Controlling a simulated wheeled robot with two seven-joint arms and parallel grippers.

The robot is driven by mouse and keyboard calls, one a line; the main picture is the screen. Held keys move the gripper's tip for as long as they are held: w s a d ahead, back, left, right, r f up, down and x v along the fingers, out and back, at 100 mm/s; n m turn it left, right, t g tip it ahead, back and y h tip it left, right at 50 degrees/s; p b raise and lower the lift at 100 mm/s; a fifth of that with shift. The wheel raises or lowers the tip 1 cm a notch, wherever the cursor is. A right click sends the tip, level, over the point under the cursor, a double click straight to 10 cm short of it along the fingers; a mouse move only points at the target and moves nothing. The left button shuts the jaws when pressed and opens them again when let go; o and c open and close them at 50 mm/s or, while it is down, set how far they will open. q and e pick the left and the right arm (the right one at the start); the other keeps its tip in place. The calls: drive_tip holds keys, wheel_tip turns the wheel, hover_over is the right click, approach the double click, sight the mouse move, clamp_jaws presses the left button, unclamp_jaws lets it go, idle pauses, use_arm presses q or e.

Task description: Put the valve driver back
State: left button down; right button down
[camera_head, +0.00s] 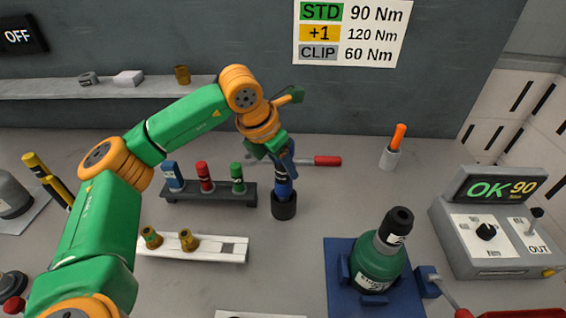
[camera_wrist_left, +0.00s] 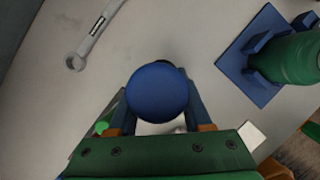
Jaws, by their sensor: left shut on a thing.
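A blue tool (camera_head: 283,187), which I take to be the valve driver, stands upright with its lower end at a black round cup (camera_head: 284,206). I cannot tell whether it rests in the cup or is just above it. My left gripper (camera_head: 284,164) is shut on its upper part from above. In the left wrist view, the round blue top (camera_wrist_left: 157,92) of the tool sits between the fingers of my left gripper (camera_wrist_left: 155,118). My right gripper is not in view.
Left of the cup is a dark rack (camera_head: 210,195) with blue, red and green tools. A red-handled wrench (camera_head: 327,161) lies behind. A green bottle-shaped valve (camera_head: 377,262) stands on a blue fixture (camera_head: 342,297). A grey console (camera_head: 480,240) is at right; bench between is clear.

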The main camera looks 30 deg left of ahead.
sight(283, 180)
use_arm(q)
drive_tip(key=shift+f+b, duration=1.95)
drive_tip(key=shift+f, duration=0.25)
drive_tip(key=c, duration=0.8)
unclamp_jaws()
drive_tip(key=o, duration=0.5)
drive_tip(key=shift+s, duration=0.1)
drive_tip(key=shift+o, duration=0.2)
wheel_tip(283, 180, up, 6)
drive_tip(key=p, duration=0.5)
